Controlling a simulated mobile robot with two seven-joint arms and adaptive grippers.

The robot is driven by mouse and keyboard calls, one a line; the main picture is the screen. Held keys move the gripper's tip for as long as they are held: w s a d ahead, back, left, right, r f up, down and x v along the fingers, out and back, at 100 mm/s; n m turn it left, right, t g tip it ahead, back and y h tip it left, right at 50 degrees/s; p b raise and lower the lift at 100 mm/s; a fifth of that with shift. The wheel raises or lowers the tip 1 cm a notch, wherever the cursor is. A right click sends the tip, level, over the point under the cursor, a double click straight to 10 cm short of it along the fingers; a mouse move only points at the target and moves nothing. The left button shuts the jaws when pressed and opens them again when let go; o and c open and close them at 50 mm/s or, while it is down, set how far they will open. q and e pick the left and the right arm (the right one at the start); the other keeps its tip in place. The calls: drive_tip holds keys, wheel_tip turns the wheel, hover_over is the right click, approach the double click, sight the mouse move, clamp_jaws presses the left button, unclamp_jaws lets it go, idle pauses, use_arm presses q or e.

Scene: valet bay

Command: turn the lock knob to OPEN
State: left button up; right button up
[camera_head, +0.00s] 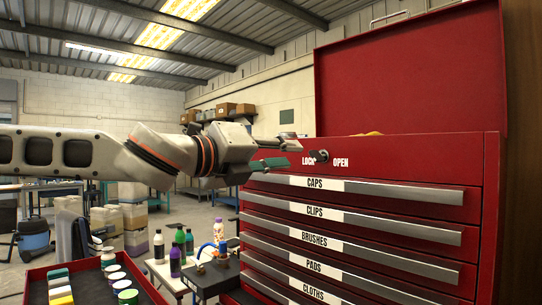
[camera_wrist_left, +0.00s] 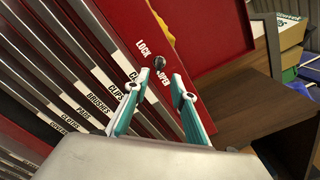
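The red tool cabinet (camera_head: 400,150) has a small dark lock knob (camera_head: 319,156) on its front, above the drawers. LOCK is printed left of the knob and OPEN right of it. Which label the knob points to is too small to tell. The knob also shows in the left wrist view (camera_wrist_left: 159,63), ahead of my fingertips and roughly between their lines. My left gripper (camera_head: 287,153) is open and empty, with teal fingers (camera_wrist_left: 160,77) apart, a little short of the knob. No contact shows. My right gripper is in neither view.
Drawers labelled CAPS, CLIPS, BRUSHES, PADS and CLOTHS, with long metal handles (camera_head: 400,193), lie below the knob. The cabinet's red lid (camera_head: 410,75) stands raised. A small table with bottles (camera_head: 158,246) and a tray with tubs (camera_head: 90,285) stand at left.

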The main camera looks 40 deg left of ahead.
use_arm(q)
drive_tip(key=shift+s+a, duration=0.1)
drive_tip(key=shift+s, duration=1.65)
